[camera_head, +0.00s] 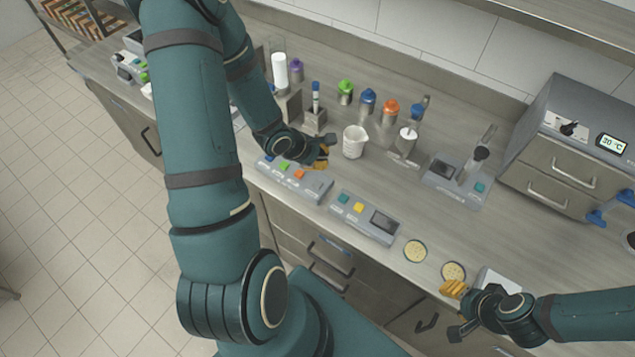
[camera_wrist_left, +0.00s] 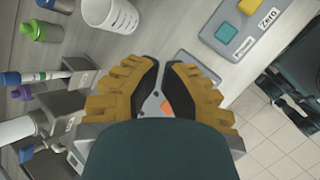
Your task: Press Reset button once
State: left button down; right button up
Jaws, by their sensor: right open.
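A grey control panel (camera_head: 318,188) lies near the counter's front edge. Its green button (camera_head: 283,166) and orange button (camera_head: 299,174) show; the labels are too small to read, so I cannot tell which is Reset. My left gripper (camera_head: 323,152) is low beside and above this panel's far side. In the left wrist view its fingertips (camera_wrist_left: 163,66) are close together with a narrow gap. An orange-marked part of the panel (camera_wrist_left: 166,107) shows between the fingers; contact cannot be seen. My right gripper (camera_head: 450,310) is open and empty at the front edge.
A second panel (camera_head: 385,232) with POWER and ZERO buttons lies to the right. A white beaker (camera_head: 354,142) stands close to my left gripper. Several capped bottles (camera_head: 368,101) stand behind. Two round pale discs (camera_head: 415,250) lie at front right. A grey device (camera_head: 455,185) stands beyond them.

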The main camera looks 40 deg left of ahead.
aim_at(317, 184)
pick_arm(q)
notch_tip(317, 184, down, 7)
jog(key=b, duration=0.3)
jog(key=shift+r, duration=0.15)
jog(key=shift+b, duration=0.3)
dwell(1.1)
jog(key=shift+f, duration=0.4)
jog(key=shift+f, duration=0.5)
dwell(0.6)
jog(key=shift+r, duration=0.1)
jog(key=shift+r+p, duration=0.8)
jog(key=shift+r, duration=0.05)
